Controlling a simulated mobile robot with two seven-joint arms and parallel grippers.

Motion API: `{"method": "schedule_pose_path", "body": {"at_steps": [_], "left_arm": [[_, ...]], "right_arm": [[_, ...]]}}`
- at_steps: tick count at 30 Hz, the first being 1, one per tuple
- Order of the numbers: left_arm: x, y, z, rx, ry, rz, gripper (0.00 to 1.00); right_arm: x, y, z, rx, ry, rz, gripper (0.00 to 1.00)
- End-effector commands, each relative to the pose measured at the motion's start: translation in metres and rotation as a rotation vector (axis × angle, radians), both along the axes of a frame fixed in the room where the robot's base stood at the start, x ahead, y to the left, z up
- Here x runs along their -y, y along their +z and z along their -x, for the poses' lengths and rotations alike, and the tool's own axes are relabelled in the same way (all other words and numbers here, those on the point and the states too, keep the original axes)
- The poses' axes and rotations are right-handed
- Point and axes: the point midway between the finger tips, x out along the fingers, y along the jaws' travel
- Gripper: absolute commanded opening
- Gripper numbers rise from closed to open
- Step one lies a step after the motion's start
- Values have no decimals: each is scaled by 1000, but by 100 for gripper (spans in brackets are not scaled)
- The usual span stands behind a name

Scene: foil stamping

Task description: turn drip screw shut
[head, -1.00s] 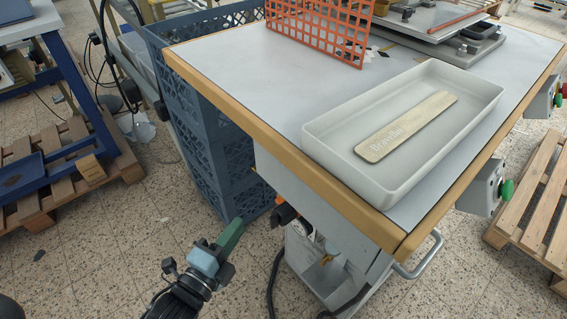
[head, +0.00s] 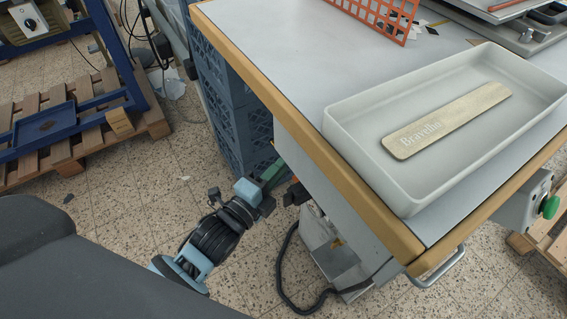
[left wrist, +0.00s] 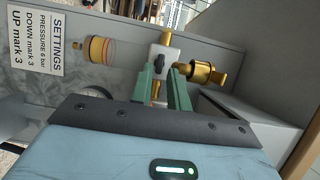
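In the left wrist view my left gripper (left wrist: 162,82) shows two green fingers with a gap between them, pointing at a pale valve block (left wrist: 165,52). A brass fitting (left wrist: 205,72) with a knob sticks out on the right side, just beyond the right finger. A clear bowl with a brass end (left wrist: 100,50) is on the left. A small orange-brown part shows between the fingers; I cannot tell whether they touch it. I cannot tell which part is the drip screw. In the head view the gripper (head: 274,172) is below the table edge, beside the machine.
A settings label (left wrist: 36,40) is on the panel. On the table a white tray (head: 352,132) holds a brass plate (head: 447,120). An orange grid (head: 380,15) stands behind it. Blue crates (head: 228,110) stand left of the table. A black hose (head: 283,280) lies on the floor.

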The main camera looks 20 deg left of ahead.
Motion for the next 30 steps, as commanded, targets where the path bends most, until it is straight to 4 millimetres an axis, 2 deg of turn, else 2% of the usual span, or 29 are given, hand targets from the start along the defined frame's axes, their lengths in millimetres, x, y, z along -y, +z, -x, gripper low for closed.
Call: {"method": "schedule_pose_path", "body": {"at_steps": [6,16,17,21,30], "left_arm": [[6,0,-19,-1,0,1,17],[7,0,-23,-1,0,1,17],[7,0,-23,-1,0,1,16],[6,0,-23,-1,0,1,0],[6,1,-23,-7,0,9,0]], "right_arm": [[0,1,-4,10,0,0,0],[1,1,-5,11,5,3,0],[1,1,-5,11,5,3,0],[2,0,-4,9,7,5,0],[2,0,-2,5,7,5,0]]}}
